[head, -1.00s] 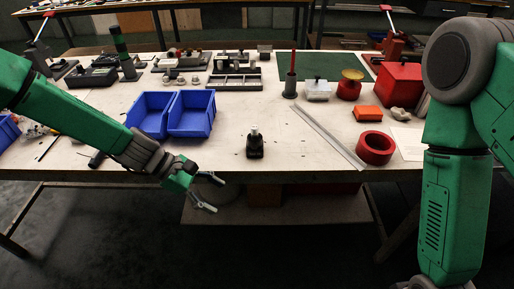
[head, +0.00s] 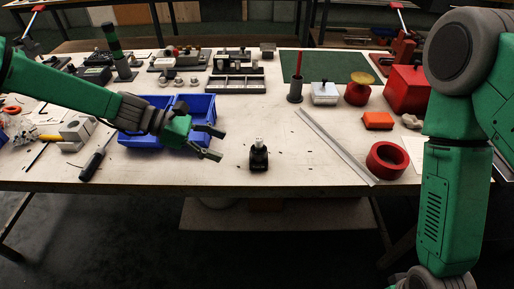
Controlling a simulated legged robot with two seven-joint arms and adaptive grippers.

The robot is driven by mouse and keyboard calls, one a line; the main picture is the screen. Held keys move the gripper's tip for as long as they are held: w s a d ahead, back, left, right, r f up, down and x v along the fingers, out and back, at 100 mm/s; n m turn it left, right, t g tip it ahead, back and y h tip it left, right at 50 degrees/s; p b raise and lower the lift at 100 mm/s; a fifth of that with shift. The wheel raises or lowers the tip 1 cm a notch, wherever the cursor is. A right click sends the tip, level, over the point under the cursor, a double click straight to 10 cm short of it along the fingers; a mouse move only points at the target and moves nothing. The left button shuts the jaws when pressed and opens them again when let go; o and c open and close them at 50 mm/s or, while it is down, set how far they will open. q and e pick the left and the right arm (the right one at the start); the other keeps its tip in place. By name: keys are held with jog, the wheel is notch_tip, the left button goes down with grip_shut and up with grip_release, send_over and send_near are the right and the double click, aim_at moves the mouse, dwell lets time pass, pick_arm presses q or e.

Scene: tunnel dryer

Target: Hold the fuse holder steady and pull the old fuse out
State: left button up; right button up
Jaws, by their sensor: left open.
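The fuse holder (head: 259,160) is a small black block standing upright on the table near its front edge. The old fuse (head: 259,143) is a pale, light-coloured piece sticking up from its top. My left gripper (head: 216,143) is open and empty, to the left of the fuse holder and apart from it, its fingers pointing right. My right arm hangs down at the right side of the view, and its gripper fingers are not visible.
Two blue bins (head: 195,106) stand behind my left gripper. A red ring (head: 387,160) and a long metal strip (head: 335,146) lie to the right. A screwdriver (head: 95,163) and a grey block (head: 77,128) are at the left. The table around the holder is clear.

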aim_at(251, 154)
pick_arm(q)
jog(key=shift+w+d, duration=0.1)
jog(key=shift+w, duration=0.2)
jog(key=shift+d+f+b, duration=0.2)
jog(key=shift+d+b, duration=0.1)
jog(key=shift+b, duration=0.05)
jog(key=b+x, duration=0.1)
jog(key=x, duration=0.2)
jog(key=b+x, duration=0.2)
jog(key=x, duration=0.1)
jog(key=shift+s+d, duration=0.1)
jog(key=shift+d, duration=0.4)
jog(key=shift+b+x, duration=0.55)
jog(key=shift+x, duration=0.55)
jog(key=shift+d, duration=0.2)
jog(key=c, duration=0.7)
jog(key=o, duration=0.9)
jog(key=shift+c, duration=0.2)
jog(key=shift+a, duration=0.1)
